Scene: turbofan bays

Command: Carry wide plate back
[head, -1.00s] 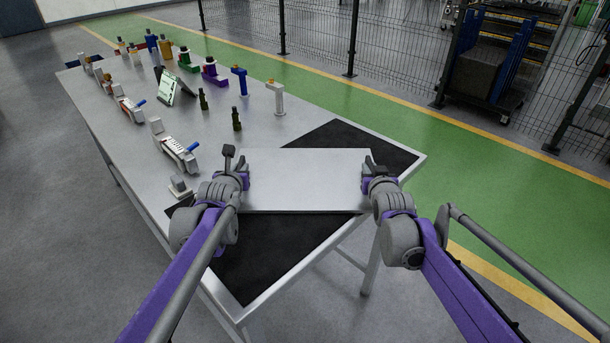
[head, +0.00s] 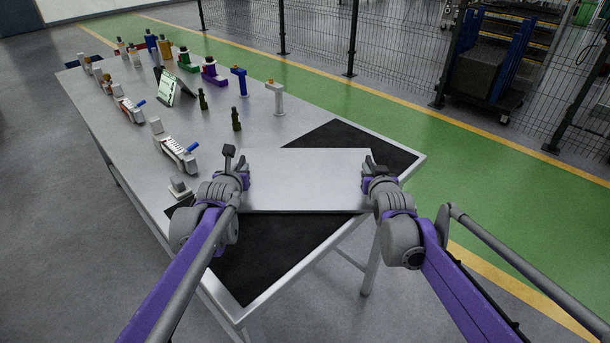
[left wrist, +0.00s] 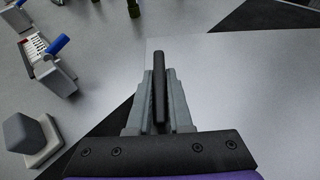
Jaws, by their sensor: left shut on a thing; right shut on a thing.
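The wide plate (head: 306,182) is a flat light-grey rectangle between my two grippers, over the table's near end. It also shows in the left wrist view (left wrist: 245,85). My left gripper (head: 241,171) is shut on the plate's left edge. In the left wrist view the left gripper's fingers (left wrist: 160,95) lie at that edge. My right gripper (head: 372,171) is shut on the plate's right edge. The plate looks level. I cannot tell whether it touches the mat or hangs a little above it.
A black mat (head: 275,258) lies under the plate on the grey table (head: 215,150). A small grey block on a base (head: 179,188) and a device with a blue handle (head: 176,150) stand left of my left gripper. Green bottles (head: 236,119) and several fixtures stand farther back.

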